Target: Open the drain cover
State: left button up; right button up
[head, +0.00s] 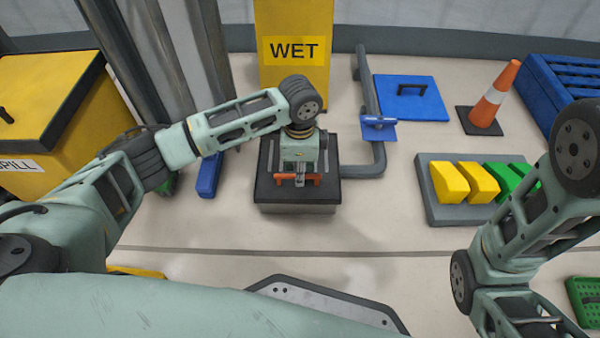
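A low grey block with a dark square top (266,190) stands in the middle of the floor, with an orange-red bar handle (314,180) near its front edge. My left gripper (299,178) points down over this block, and the orange bar shows on both sides of its fingers. The gripper hides the middle of the bar, so I cannot tell whether the fingers are closed on it. A flat blue square plate with a black handle (390,107) lies behind and to the right. I cannot tell for certain which is the drain cover. My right gripper is out of view.
A grey pipe with a blue valve lever (379,130) runs close to the block's right side. A yellow WET bin (293,75) stands behind it. A tray (436,205) of yellow and green wedges and an orange cone (494,95) are right.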

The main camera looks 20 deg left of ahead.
pick_arm(q)
grip_shut()
dwell(0.3)
dwell(0.4)
